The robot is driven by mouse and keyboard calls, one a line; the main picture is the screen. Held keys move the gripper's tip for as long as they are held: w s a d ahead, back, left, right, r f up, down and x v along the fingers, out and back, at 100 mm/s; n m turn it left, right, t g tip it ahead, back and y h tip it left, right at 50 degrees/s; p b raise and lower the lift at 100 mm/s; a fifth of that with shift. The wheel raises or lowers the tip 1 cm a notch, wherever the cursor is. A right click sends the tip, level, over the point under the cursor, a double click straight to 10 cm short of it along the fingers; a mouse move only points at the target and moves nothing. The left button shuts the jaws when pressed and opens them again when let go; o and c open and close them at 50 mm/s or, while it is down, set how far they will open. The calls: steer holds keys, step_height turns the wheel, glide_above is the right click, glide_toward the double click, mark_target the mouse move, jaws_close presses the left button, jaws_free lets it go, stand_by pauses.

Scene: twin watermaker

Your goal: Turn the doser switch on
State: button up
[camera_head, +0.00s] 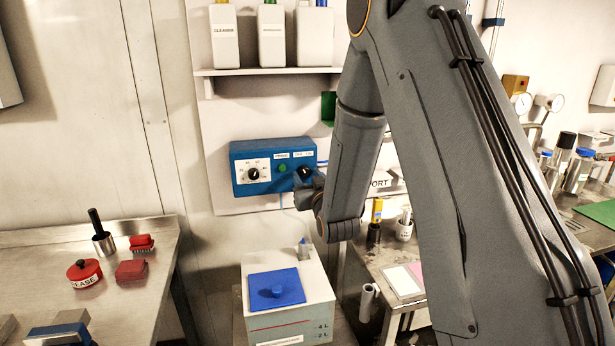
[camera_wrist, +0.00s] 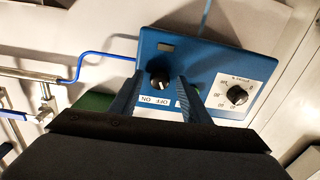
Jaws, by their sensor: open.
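The blue doser box (camera_head: 240,165) is fixed to the wall panel.
The doser box also has a numbered dial (camera_head: 253,173) and a green button (camera_head: 282,168). A white tank with a blue lid (camera_head: 277,288) stands below. A shelf (camera_head: 265,71) with several bottles is above. A blue hose (camera_wrist: 105,55) runs beside the box.

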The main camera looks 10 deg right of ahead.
steer(key=shift+c, duration=0.3)
steer(key=c, duration=1)
steer(key=shift+m+b, duration=0.3)
steer(key=m+b, duration=0.4)
steer(key=m, duration=0.1)
steer(key=shift+a+f+m, duration=0.1)
steer(key=shift+f+m, duration=0.05)
steer(key=shift+m, duration=0.15)
steer(key=m+b, duration=0.3)
steer(key=m, duration=0.2)
steer(key=shift+m, duration=0.4)
steer(key=shift+b, duration=0.35)
steer(key=o, duration=1.1)
steer(key=shift+c, duration=0.2)
